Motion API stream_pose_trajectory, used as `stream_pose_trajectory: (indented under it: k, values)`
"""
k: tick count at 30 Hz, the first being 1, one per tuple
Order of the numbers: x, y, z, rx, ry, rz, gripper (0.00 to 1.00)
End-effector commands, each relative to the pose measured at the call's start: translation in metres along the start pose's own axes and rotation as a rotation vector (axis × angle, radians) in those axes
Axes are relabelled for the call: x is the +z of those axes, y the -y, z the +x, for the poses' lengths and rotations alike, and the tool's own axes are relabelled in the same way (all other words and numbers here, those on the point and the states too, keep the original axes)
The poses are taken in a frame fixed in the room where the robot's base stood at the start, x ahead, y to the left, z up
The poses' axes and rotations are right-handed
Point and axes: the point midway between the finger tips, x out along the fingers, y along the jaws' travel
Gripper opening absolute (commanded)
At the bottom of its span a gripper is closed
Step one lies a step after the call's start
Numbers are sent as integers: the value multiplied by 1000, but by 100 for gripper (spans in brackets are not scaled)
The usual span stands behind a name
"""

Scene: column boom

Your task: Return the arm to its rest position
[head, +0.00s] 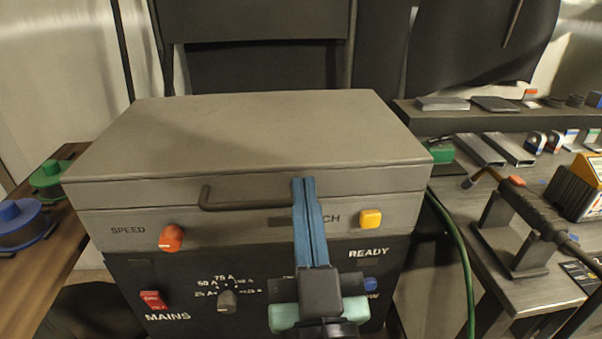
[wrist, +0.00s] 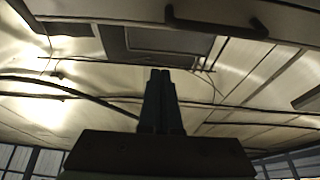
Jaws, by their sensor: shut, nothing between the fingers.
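My gripper (head: 304,182) is in front of the grey machine (head: 250,140) in the head view. Its blue fingers point up and are together, with nothing between them. The fingertips overlap the front of the lid near the right end of the dark handle (head: 232,204); I cannot tell whether they touch it. In the wrist view my shut gripper (wrist: 160,75) points toward the ceiling, and a dark bar (wrist: 215,25) shows above it. My fingers hide part of the panel lettering.
The machine front has an orange knob (head: 171,238), a yellow button (head: 371,218) and a red switch (head: 153,300). A torch (head: 530,210) rests on a stand at right. Green (head: 47,175) and blue (head: 20,222) spools lie at left. A green hose (head: 465,250) hangs right of the machine.

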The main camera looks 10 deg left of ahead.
Motion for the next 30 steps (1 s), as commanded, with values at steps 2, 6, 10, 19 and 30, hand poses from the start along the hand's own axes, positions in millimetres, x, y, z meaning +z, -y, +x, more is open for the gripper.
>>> stream_pose_trajectory:
  k: [2, 6, 10, 19, 30]
  values:
    - [3, 0, -13, 1, 1, 1, 0]
    - [0, 0, -24, 1, 0, 0, 0]
    - [-9, 0, -23, 0, -16, -10, 0]
    - [-113, -15, 21, 67, -200, -121, 0]
    - [-246, -38, 26, 228, -443, -159, 0]
